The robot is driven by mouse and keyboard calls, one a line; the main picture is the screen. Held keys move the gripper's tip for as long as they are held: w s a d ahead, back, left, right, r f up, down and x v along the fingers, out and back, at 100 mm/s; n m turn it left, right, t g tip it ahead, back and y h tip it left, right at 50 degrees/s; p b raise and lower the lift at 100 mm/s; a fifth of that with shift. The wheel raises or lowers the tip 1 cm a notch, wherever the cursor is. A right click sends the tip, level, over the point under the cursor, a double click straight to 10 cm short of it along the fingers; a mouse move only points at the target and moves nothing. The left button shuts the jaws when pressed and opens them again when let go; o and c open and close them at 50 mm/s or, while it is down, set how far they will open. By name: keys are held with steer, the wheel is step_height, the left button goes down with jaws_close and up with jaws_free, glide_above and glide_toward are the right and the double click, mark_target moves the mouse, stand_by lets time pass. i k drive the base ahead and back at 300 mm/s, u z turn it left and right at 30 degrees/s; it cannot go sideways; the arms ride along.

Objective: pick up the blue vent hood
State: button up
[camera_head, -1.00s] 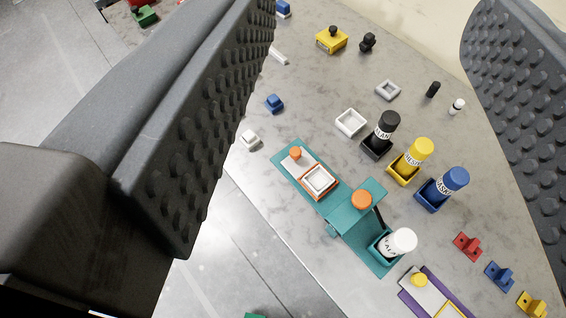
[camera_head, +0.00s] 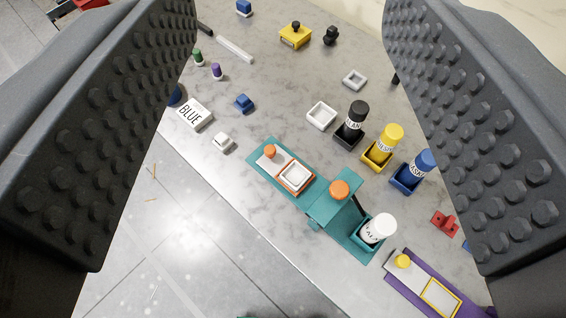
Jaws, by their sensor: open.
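A small blue piece (camera_head: 244,102), which looks like the blue vent hood, lies on the grey marbled worktop left of the picture's middle. A similar small white piece (camera_head: 222,140) lies just below and left of it. My gripper (camera_head: 285,140) is open, with one dark studded finger on each side of the picture. The blue piece shows in the gap between the fingers, nearer the left one, with nothing touching it.
A teal stand (camera_head: 262,158) with orange-topped parts is below the blue piece. Black (camera_head: 356,112), yellow (camera_head: 390,137) and blue (camera_head: 423,162) bottles stand in holders to the right. The worktop edge and tiled floor are lower left.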

mark_target(242, 104)
steer(key=z, duration=1)
steer(key=k, duration=0.8)
steer(key=u, duration=0.35)
steer(key=i, duration=1.5)
